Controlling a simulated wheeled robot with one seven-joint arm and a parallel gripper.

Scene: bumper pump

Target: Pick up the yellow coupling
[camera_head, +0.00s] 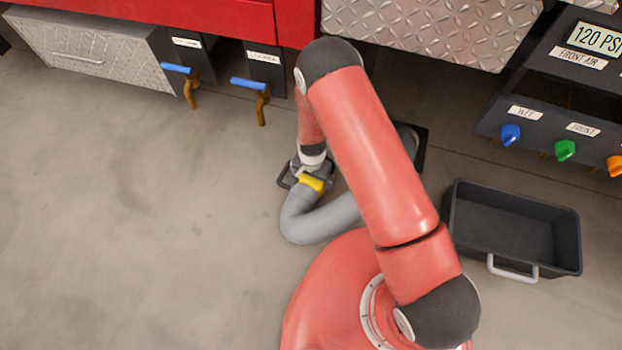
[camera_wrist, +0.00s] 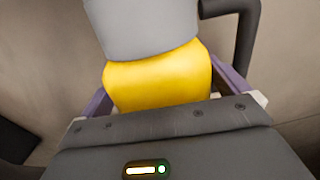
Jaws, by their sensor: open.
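The yellow coupling (camera_head: 313,184) is a short yellow collar on the end of a thick grey hose (camera_head: 325,218), low in front of the red vehicle. In the wrist view the coupling (camera_wrist: 158,82) fills the middle, with the grey hose (camera_wrist: 140,25) running up from it. My gripper (camera_head: 306,173) is at the coupling in the head view. In the wrist view my gripper (camera_wrist: 172,92) is open, with a purple-edged finger on either side of the coupling. The coupling's near end is hidden behind my gripper's body, and contact with the fingers cannot be told.
A black handle-like bar (camera_wrist: 245,45) stands close on the right in the wrist view. A dark bin (camera_head: 515,228) with a light handle sits right. Valves with blue levers (camera_head: 249,84) hang from the red bumper (camera_head: 160,20). The floor at left (camera_head: 130,230) is clear.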

